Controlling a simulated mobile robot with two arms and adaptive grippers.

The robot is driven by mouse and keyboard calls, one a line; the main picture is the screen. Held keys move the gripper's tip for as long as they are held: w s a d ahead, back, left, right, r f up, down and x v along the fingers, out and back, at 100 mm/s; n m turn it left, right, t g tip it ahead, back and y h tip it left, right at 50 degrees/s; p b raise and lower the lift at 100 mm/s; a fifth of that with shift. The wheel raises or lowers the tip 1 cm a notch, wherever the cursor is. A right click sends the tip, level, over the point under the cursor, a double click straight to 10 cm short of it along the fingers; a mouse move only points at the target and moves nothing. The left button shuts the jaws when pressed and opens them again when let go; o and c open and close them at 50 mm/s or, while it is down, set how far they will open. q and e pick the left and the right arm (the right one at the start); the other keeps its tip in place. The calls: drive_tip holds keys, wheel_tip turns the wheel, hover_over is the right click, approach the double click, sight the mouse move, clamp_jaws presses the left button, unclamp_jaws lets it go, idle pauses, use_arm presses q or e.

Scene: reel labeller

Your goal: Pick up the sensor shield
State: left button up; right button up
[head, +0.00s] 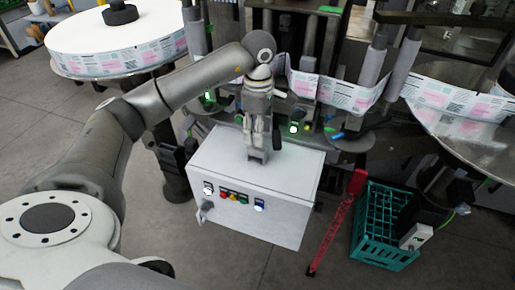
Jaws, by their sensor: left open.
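I cannot clearly make out the sensor shield; it may be hidden behind my left arm and gripper or be too small to tell. My left gripper (264,155) points down over the top of the white control box (215,157), and its fingers are open. I see nothing held between them. Whether the fingertips touch the box top is hard to tell. My right gripper is not in view.
The control box has coloured buttons on its front. Rollers and a printed label web (345,95) stand behind it. A large label reel (120,35) is at upper left. A red bar (338,222) and a green crate (375,250) stand to the right.

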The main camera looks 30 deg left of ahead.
sight(256, 148)
use_arm(q)
drive_tip(key=shift+w+f, duration=0.1)
drive_tip(key=shift+f, duration=0.35)
drive_tip(key=shift+w+f, duration=0.1)
drive_tip(key=shift+f, duration=0.1)
drive_tip(key=f+p, duration=0.2)
drive_tip(key=f, duration=0.1)
drive_tip(key=f+p, duration=0.1)
drive_tip(key=shift+a+f, duration=0.3)
drive_tip(key=shift+f, duration=0.3)
drive_tip(key=shift+c, duration=0.6)
clamp_jaws()
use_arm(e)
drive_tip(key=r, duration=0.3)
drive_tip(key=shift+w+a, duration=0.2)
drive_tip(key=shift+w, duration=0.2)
